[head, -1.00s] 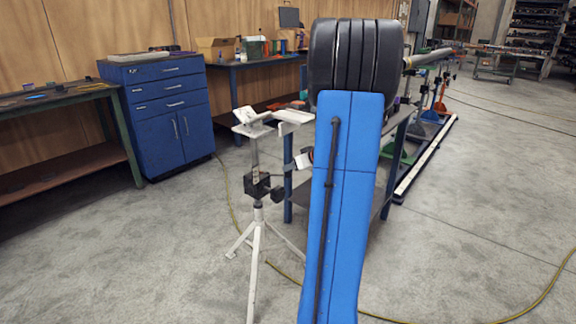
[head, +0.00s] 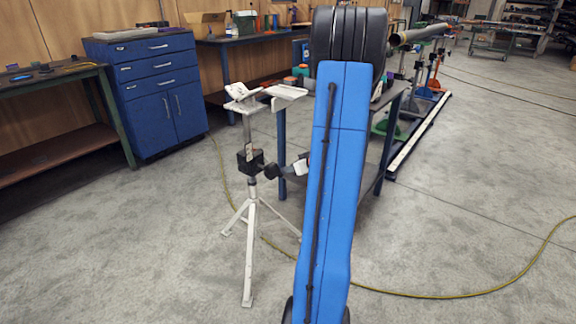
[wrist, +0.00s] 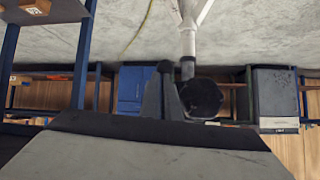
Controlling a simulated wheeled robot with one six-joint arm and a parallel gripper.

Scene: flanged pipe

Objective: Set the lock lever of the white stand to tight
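The white stand (head: 251,225) stands upright on three legs left of my blue arm in the head view. A black clamp block (head: 250,160) sits on its post, with a dark knob-like part (head: 271,171) sticking out to the right. In the wrist view the white post (wrist: 188,42) comes down from the top to a round black part (wrist: 203,98). A dark grey finger-like shape of my gripper (wrist: 163,95) is just left of that part; contact is unclear. My gripper is mostly hidden behind my arm in the head view. Its opening and the lever's setting cannot be made out.
A dark workbench (head: 385,150) stands close behind and right of the stand. A blue drawer cabinet (head: 155,95) and a long bench (head: 60,75) are at the left. A yellow hose (head: 450,295) lies on the floor.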

